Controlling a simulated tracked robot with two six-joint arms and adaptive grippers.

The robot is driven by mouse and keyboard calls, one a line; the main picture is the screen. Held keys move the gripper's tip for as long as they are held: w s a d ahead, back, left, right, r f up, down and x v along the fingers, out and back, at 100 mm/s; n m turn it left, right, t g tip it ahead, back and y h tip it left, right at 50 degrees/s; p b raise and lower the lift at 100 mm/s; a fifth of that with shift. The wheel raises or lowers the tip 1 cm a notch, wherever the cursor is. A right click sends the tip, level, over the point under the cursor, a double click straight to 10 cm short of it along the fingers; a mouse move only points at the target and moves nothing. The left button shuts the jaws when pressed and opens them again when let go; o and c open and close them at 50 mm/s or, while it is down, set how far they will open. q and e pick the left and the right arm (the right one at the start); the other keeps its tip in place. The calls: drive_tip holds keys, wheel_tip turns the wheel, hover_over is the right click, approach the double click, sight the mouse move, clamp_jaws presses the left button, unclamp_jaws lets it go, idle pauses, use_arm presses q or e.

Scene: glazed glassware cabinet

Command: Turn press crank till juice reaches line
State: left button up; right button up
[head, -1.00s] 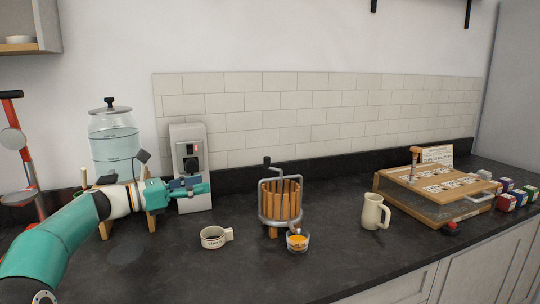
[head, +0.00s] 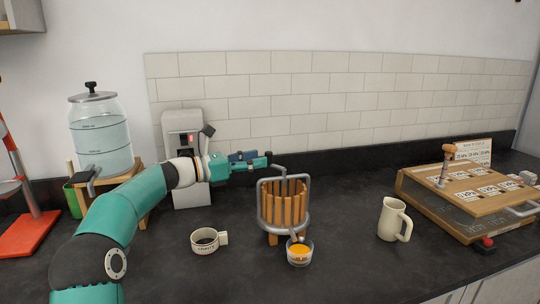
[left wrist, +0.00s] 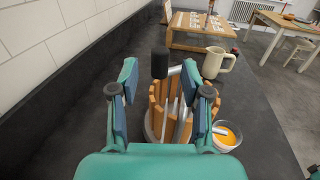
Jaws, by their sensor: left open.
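The wooden-slatted press (head: 283,208) with its grey metal frame stands on the dark counter; it also shows in the left wrist view (left wrist: 157,98). Its crank has a grey arm (head: 281,170) and an upright black knob (left wrist: 160,62). In the head view the knob is largely hidden at my gripper. My left gripper (head: 268,160) is open beside the top of the press. In the left wrist view the knob appears between its spread fingers, with no clear contact. A small clear cup (head: 299,258) at the press's front holds orange juice; its line is too small to read.
A cream mug (head: 391,221) stands right of the press, and a small cream labelled cup (head: 206,241) left of it. A wooden case (head: 456,224) is at the right. A water dispenser (head: 101,135) and a grey machine (head: 185,130) stand at the left. The front counter is mostly clear.

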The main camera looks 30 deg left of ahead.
sight(269, 162)
use_arm(q)
drive_tip(key=shift+p+x, duration=0.3)
drive_tip(key=shift+x, duration=1.95)
clamp_jaws()
drive_tip(key=m+g+h+p, duration=0.1)
drive_tip(key=p, duration=0.5)
drive_tip(key=w+m+g+h+p, duration=0.1)
drive_tip(key=h+p, duration=0.1)
drive_tip(key=p, duration=0.5)
drive_tip(key=shift+w+r+m, duration=0.1)
drive_tip(key=shift+r+m, duration=0.2)
drive_tip(key=shift+r, duration=0.1)
drive_tip(key=shift+f+g+h+p, duration=0.1)
drive_tip(key=shift+g+h+p, duration=0.2)
drive_tip(key=shift+p, duration=0.15)
drive_tip(key=shift+d+f, duration=0.1)
drive_tip(key=shift+f, duration=0.1)
